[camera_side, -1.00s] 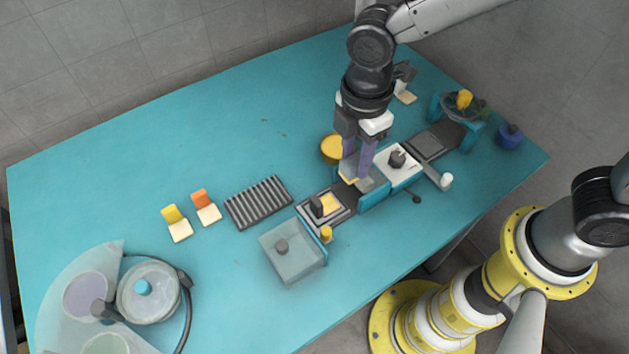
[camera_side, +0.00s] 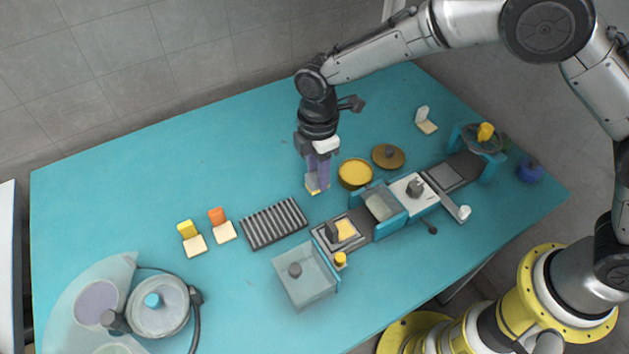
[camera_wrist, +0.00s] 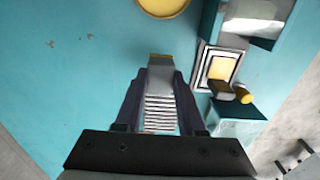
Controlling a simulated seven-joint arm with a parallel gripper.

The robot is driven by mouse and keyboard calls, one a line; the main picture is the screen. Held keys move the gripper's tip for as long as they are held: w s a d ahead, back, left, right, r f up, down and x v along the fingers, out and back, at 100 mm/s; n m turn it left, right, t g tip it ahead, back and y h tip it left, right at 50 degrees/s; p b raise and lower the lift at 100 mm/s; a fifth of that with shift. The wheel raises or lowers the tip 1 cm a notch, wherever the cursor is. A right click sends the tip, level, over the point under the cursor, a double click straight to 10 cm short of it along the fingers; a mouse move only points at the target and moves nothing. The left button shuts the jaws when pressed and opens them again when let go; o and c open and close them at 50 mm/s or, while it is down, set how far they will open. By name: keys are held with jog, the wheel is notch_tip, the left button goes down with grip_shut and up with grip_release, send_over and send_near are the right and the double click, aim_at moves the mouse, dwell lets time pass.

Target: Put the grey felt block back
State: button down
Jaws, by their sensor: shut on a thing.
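My gripper (camera_side: 316,182) is shut on a small grey block with a yellowish edge. In the wrist view this grey block (camera_wrist: 160,78) sits between my fingertips (camera_wrist: 160,85), its yellow edge at the far end. I take it to be the grey felt block; its lower side is hidden. In the side view my gripper points down left of the round yellow dish (camera_side: 354,173) and behind the ribbed dark rack (camera_side: 274,223). The rack's ribs (camera_wrist: 159,112) show beyond the block in the wrist view. I cannot tell if the block touches the table.
A pale block (camera_side: 422,113) stands at the back right. The blue-walled station (camera_side: 391,226) and clear box (camera_side: 304,280) are in front. The table behind the rack is clear.

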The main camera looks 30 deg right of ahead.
aim_at(315, 184)
jog(key=shift+w+a+f, duration=0.15)
jog(key=shift+w+f, duration=0.15)
jog(key=shift+f, duration=1.7)
jog(key=shift+f, duration=0.1)
jog(key=c, duration=0.5)
grip_release()
notch_tip(315, 184, up, 12)
jog(key=shift+r, duration=0.15)
